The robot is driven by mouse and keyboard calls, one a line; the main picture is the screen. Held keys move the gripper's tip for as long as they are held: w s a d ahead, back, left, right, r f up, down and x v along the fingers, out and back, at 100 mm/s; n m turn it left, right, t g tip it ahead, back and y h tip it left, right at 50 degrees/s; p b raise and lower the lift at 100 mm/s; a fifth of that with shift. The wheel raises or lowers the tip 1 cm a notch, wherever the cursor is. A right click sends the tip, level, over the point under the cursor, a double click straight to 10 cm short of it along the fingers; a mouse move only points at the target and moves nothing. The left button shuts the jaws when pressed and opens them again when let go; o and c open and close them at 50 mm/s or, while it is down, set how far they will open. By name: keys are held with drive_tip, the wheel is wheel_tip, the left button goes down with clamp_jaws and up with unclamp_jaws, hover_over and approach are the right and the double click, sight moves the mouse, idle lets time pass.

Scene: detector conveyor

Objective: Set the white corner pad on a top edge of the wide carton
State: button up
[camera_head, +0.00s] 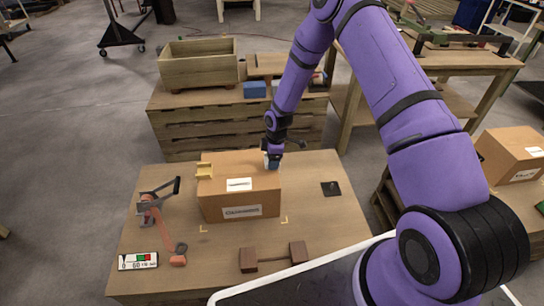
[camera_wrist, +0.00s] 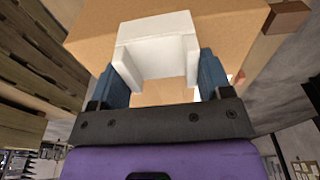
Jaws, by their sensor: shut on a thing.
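The wide carton (camera_head: 218,207), brown with white labels, stands on the wooden table. My gripper (camera_head: 272,160) is at the carton's right top edge, pointing down. In the wrist view my gripper (camera_wrist: 161,76) has its two blue fingers shut on the white corner pad (camera_wrist: 155,50), one finger on each side. Only a sliver of the pad shows in the head view (camera_head: 266,160). The pad lies against or just over the carton's edge (camera_wrist: 90,28). I cannot tell whether it rests on the edge.
A pale yellow pad (camera_head: 204,171) sits on the carton's left top edge. Behind is a crate (camera_head: 230,128) bearing a wooden box (camera_head: 199,70).

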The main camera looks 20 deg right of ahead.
drive_tip(key=shift+f, duration=1.15)
drive_tip(key=o, duration=1)
wheel_tip(320, 180, up, 11)
drive_tip(key=d, duration=0.1)
drive_tip(key=shift+d+f, duration=0.15)
drive_tip(key=shift+f, duration=0.05)
drive_tip(key=shift+s, duration=0.1)
drive_tip(key=s+d+r+m+t+h, duration=0.1)
drive_tip(key=s+d+r+m, duration=0.3)
drive_tip(key=r, duration=1.1)
drive_tip(key=s+r+m+t+h, duration=0.1)
drive_tip(key=s+r+m, duration=0.35)
drive_tip(key=r, duration=1.15)
drive_tip(key=s+r+m+t, duration=0.1)
drive_tip(key=s+r+m, duration=0.2)
drive_tip(key=s, duration=1.1)
drive_tip(key=s+d+r+m+t, duration=0.1)
drive_tip(key=s+r+m, duration=0.3)
drive_tip(key=s+r, duration=0.6)
drive_tip(key=s+t, duration=0.1)
drive_tip(key=s, duration=0.3)
drive_tip(key=shift+s+d+y, duration=0.15)
drive_tip(key=shift+d+y, duration=0.15)
